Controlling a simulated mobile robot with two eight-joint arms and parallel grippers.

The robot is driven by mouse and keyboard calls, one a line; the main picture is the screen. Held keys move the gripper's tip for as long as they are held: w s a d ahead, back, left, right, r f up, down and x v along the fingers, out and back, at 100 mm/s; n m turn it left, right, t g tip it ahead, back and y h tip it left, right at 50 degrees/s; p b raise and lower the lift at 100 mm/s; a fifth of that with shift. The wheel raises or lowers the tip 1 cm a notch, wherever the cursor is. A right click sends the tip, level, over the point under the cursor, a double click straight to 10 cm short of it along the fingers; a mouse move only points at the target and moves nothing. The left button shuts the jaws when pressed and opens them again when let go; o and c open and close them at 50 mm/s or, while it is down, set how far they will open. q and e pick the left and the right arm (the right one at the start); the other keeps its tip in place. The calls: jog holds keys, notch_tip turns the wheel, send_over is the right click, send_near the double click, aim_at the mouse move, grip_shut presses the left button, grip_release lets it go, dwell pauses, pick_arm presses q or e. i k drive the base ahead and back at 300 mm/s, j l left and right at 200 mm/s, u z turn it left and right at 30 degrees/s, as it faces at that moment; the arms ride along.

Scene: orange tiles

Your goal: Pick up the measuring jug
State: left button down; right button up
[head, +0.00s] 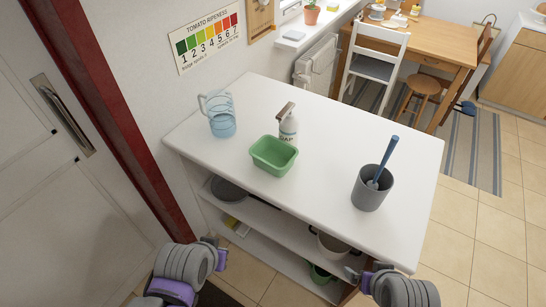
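The measuring jug (222,116) is clear bluish plastic with a handle on its left side. It stands upright near the back left of the white counter (310,200). My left gripper (218,252) is at the bottom left, below and in front of the counter, well apart from the jug. My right gripper (358,276) is at the bottom, by the counter's front right corner. Both are small in view, and neither shows anything held. Whether their fingers are open is hard to see.
On the counter, a green tub (273,156) and a soap bottle (288,127) stand right of the jug. A grey cup (370,189) with a blue brush (385,160) stands farther right. Shelves below hold pans. A door (60,180) is at left.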

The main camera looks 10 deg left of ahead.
aim_at(221, 114)
jog(key=j+z, duration=0.1)
jog(key=j, duration=1.15)
jog(key=i+j, duration=0.3)
jog(key=j, duration=0.15)
jog(key=i+j, duration=0.3)
jog(key=j, duration=0.15)
